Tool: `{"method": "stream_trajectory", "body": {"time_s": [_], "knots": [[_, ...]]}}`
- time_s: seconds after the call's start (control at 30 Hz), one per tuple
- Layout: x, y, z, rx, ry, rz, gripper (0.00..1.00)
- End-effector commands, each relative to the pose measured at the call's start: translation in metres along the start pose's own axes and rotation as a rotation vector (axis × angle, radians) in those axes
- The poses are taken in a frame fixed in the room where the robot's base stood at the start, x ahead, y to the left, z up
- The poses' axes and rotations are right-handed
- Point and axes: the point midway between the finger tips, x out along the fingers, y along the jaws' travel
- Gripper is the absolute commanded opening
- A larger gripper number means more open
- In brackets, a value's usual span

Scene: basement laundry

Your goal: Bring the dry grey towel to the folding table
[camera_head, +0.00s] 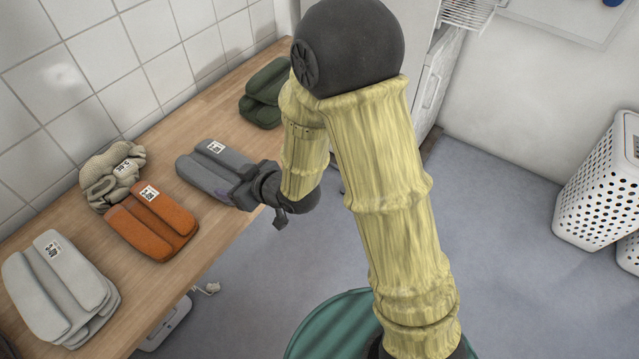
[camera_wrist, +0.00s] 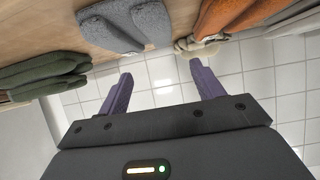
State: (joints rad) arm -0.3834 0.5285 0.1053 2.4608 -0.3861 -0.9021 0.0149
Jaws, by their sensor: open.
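A folded mid-grey towel (camera_head: 212,168) with a white printed tag lies on the wooden counter in the head view. A paler grey folded stack (camera_head: 58,287), also tagged, lies at the counter's near left end. My gripper (camera_head: 240,187) is at the right end of the mid-grey towel in the head view and hides part of it. In the wrist view my gripper (camera_wrist: 163,82) has its two purple fingers spread, with nothing between them. There the mid-grey towel (camera_wrist: 127,24) shows beyond the fingertips, apart from them. I cannot pick out a separate folding table.
An orange folded towel (camera_head: 152,219), a crumpled beige cloth (camera_head: 110,177) and a dark green folded towel (camera_head: 264,95) share the counter (camera_head: 208,228). A tiled wall backs it. White perforated baskets (camera_head: 600,185) stand at the right. The grey floor (camera_head: 505,235) between is clear.

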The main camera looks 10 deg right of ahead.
Motion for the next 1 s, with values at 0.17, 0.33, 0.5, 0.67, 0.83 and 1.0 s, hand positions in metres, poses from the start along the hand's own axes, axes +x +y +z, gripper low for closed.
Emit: {"method": "stream_trajectory", "body": {"time_s": [0.17,0.33,0.5,0.67,0.83,1.0], "knots": [[-0.011,0.019,0.004,0.017,-0.051,0.055,0.67],[-0.052,0.069,0.023,0.093,-0.213,0.208,0.67],[-0.118,0.109,0.052,0.242,-0.413,0.368,0.67],[-0.185,0.121,0.079,0.426,-0.586,0.476,0.67],[-0.243,0.111,0.099,0.618,-0.726,0.527,0.67],[-0.262,0.101,0.106,0.695,-0.779,0.531,0.67]]}}
